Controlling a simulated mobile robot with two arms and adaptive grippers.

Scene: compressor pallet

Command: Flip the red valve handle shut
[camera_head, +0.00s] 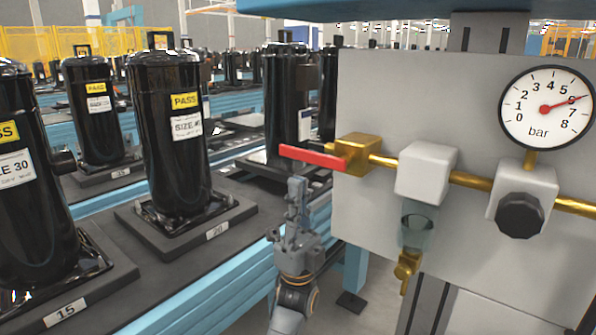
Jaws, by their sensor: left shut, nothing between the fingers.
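The red valve handle (312,157) sticks out to the left from a brass valve block (359,153) at the left edge of a grey panel. It lies nearly level, in line with the brass pipe. My left gripper (297,187) points up just below the handle, with its fingers shut and empty. Its tips look close under the handle; I cannot tell whether they touch. My right gripper is not in view.
The grey panel (370,90) carries a brass pipe, a white filter block (426,172), a black knob (520,215) and a pressure gauge (546,107). Black compressors (170,130) stand on pallets along a blue-edged conveyor at left.

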